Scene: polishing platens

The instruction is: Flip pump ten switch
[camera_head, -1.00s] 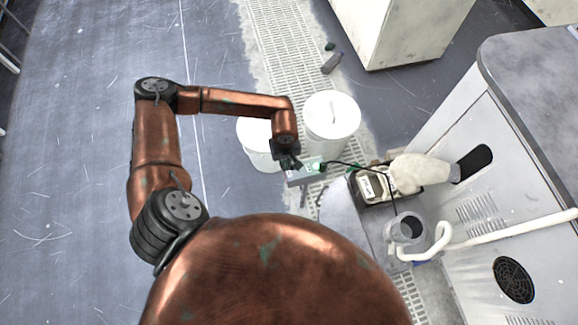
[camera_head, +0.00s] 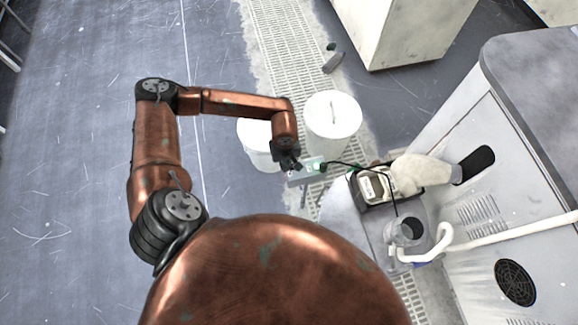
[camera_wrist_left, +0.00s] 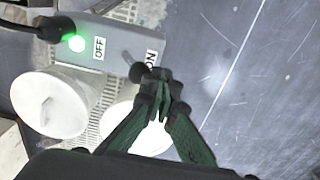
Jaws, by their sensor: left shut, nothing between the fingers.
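The grey switch box (camera_wrist_left: 88,30) fills the upper left of the wrist view, with OFF and ON labels and a lit green lamp (camera_wrist_left: 76,43). Its switch lever (camera_wrist_left: 136,71) has a dark knob and lies close to the ON label. My left gripper (camera_wrist_left: 158,80) is shut and empty, its fingertips right beside the knob; I cannot tell whether they touch it. In the head view the box (camera_head: 303,178) is small and partly behind my left gripper (camera_head: 291,168). My right gripper is not in view.
Two white lidded buckets (camera_head: 333,115) stand beyond the box. A black cable (camera_head: 348,164) runs from the box toward a small pump unit (camera_head: 373,187). A grey machine cabinet (camera_head: 500,150) stands at the right. Open floor (camera_head: 80,150) lies at the left.

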